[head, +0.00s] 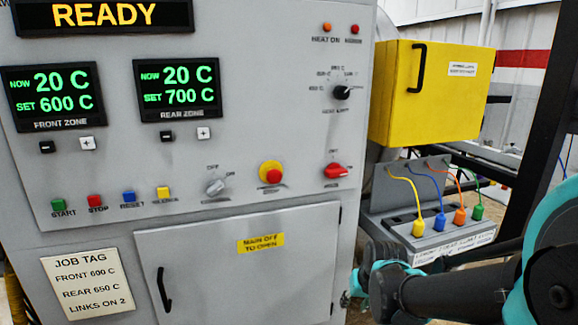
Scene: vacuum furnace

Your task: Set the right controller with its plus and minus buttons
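The right controller (176,89), labelled REAR ZONE, is on the grey panel and reads NOW 20 C, SET 700 C in green. Below it are its black minus button (167,136) and white plus button (204,133). The left controller (52,97), FRONT ZONE, reads NOW 20 C, SET 600 C. The job tag (89,284) at lower left says FRONT 600 C, REAR 650 C, LINKS ON 2. My gripper (362,283) is at lower right, well away from the buttons, seen partly from behind; its fingertips are not clear.
A READY sign (103,14) tops the panel. A rotary switch (215,187), a red stop button (271,173) and a red knob (337,171) lie below the controllers. A yellow box (430,105) and a link box with coloured plugs (380,200) stand at right.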

